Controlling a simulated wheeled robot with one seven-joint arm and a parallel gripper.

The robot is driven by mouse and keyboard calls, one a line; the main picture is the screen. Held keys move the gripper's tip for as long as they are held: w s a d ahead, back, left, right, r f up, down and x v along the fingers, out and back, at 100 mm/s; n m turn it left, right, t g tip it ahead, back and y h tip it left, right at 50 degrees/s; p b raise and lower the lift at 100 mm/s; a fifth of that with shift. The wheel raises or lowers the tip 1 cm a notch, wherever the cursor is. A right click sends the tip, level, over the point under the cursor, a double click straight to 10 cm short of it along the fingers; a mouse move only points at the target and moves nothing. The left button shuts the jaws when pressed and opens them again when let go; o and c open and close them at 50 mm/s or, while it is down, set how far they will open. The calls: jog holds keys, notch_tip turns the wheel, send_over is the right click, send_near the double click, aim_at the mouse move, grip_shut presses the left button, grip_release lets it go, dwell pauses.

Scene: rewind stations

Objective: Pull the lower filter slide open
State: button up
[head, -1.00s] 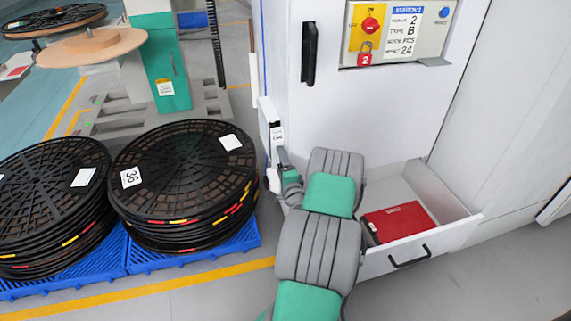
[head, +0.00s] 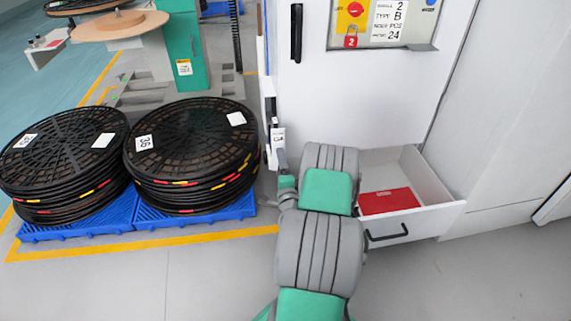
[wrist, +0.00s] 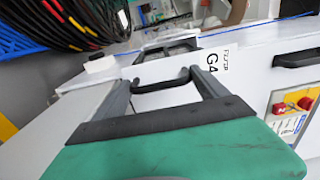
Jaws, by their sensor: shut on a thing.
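The filter slides show edge-on at the left side of the white cabinet in the head view, with a small labelled plate (head: 278,134) just above my gripper (head: 283,170). In the wrist view, my gripper (wrist: 159,74) has its two grey fingers at a black bar handle (wrist: 160,84) on a white front and is shut on it. A "G4 FILTER" label (wrist: 212,63) is beside the right finger. A second dark handle (wrist: 168,49) lies beyond it. My arm hides part of the cabinet's lower front. How far the held slide stands out is hard to tell.
An open white drawer (head: 433,185) with a red case (head: 389,201) stands out right of my arm. Stacked black reels (head: 190,150) on blue pallets (head: 195,215) are at the left. The cabinet has a padlocked control panel (head: 383,23). The floor front left is clear.

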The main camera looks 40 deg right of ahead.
jog(key=shift+s+a, duration=0.35)
jog(key=shift+s, duration=0.15)
jog(key=o, duration=2)
jog(key=b+v, duration=0.1)
jog(key=v, duration=0.6)
jog(key=shift+s+a, duration=0.2)
jog(key=shift+s, duration=0.15)
